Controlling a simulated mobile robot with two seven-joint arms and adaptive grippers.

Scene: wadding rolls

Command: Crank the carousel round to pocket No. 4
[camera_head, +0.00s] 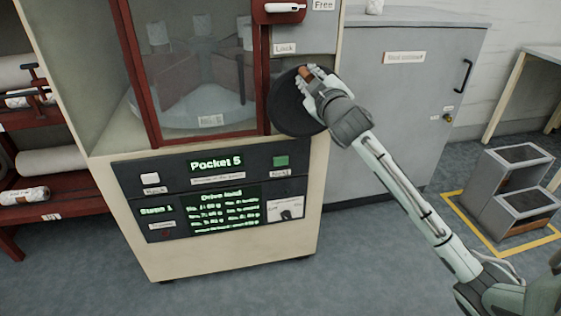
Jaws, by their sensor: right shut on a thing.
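The carousel (205,108) stands behind a red-framed glass door in the cream machine, with white rolls in its pockets. A dark round crank wheel (286,108) is on the machine's right side. My right gripper (308,78) is shut on the wheel's brown handle (304,72), near the top right of the wheel. The green display (216,162) on the front panel reads "Pocket 5". My left gripper is not in view.
A red latch with a white handle (285,8) sits above, by "Free" and "Lock" labels. A grey cabinet (400,100) stands right of the machine. Red shelves with rolls (50,162) are at left. Grey step boxes (510,185) stand inside yellow floor marking at right.

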